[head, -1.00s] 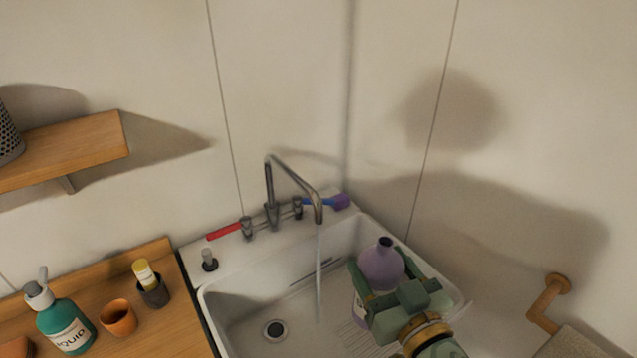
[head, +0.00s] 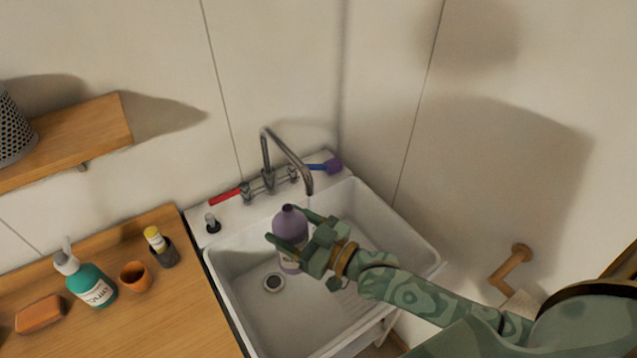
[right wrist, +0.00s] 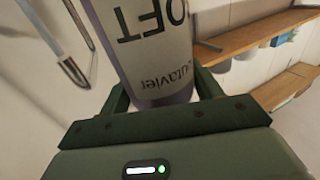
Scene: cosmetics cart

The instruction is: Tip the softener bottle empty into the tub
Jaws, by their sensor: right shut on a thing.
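The softener bottle (head: 288,232) is purple with a pale label and a dark open mouth. It is upright, over the white tub (head: 325,318), with its mouth just below and left of the tap's end. My right gripper (head: 286,224) is shut on the bottle's body, reaching in from the right. In the right wrist view the bottle (right wrist: 150,40) stands between the fingers, its label upside down to that camera. No liquid shows leaving the bottle. The bottle's contents are hidden. My left gripper is not in view.
The metal tap (head: 285,150) arches over the tub near the bottle. A drain (head: 273,283) lies in the tub floor. A teal pump bottle (head: 92,285), an orange cup (head: 134,276) and a soap bar (head: 40,314) stand on the wooden counter at left.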

